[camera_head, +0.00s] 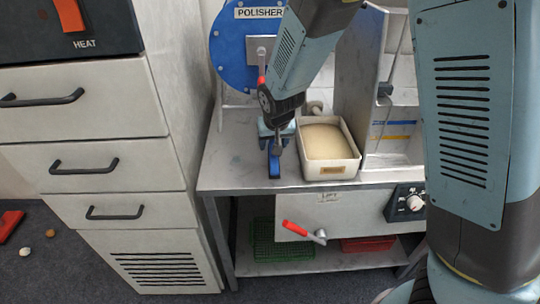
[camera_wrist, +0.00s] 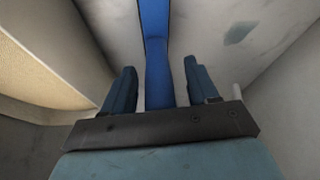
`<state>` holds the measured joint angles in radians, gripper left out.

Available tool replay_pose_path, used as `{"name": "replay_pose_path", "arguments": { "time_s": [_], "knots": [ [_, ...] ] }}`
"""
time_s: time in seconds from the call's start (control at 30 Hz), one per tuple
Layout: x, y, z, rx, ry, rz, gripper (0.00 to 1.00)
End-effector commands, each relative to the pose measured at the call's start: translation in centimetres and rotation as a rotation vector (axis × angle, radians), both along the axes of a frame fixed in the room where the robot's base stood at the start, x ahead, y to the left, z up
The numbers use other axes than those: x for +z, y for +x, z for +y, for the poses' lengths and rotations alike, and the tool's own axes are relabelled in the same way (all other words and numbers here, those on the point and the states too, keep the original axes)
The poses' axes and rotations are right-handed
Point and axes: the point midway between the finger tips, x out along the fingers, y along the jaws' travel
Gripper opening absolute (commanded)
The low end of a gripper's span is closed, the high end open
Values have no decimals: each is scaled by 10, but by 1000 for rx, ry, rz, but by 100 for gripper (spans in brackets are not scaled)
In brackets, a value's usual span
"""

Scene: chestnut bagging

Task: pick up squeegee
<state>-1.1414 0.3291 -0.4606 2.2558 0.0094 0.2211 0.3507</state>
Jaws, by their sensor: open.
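A blue squeegee (camera_head: 274,163) rests on the grey metal bench, just left of a bin. In the wrist view its blue handle (camera_wrist: 158,70) runs lengthwise between the two fingers of my gripper (camera_wrist: 160,85). In the head view my gripper (camera_head: 275,137) is above the squeegee, pointing down. The fingers are open, one on each side of the handle, with a gap visible on both sides. Whether the fingertips are at the handle's height is hard to tell. The squeegee's far end is hidden behind my gripper in the head view.
A bin (camera_head: 353,168) of pale grainy material stands close right of the squeegee. A blue polisher disc (camera_head: 230,45) is behind on the left. Drawers (camera_head: 100,165) stand left of the bench (camera_head: 226,172). A red-handled lever (camera_head: 300,230) sits at the bench front. Green (camera_head: 283,252) and red crates are below.

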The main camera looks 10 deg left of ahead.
Motion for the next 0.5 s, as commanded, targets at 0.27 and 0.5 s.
{"name": "replay_pose_path", "arguments": {
  "time_s": [0.27,0.5],
  "knots": [
    [0,0,0,0,0,0,39],
    [0,0,0,1,0,0,16]
  ]
}}
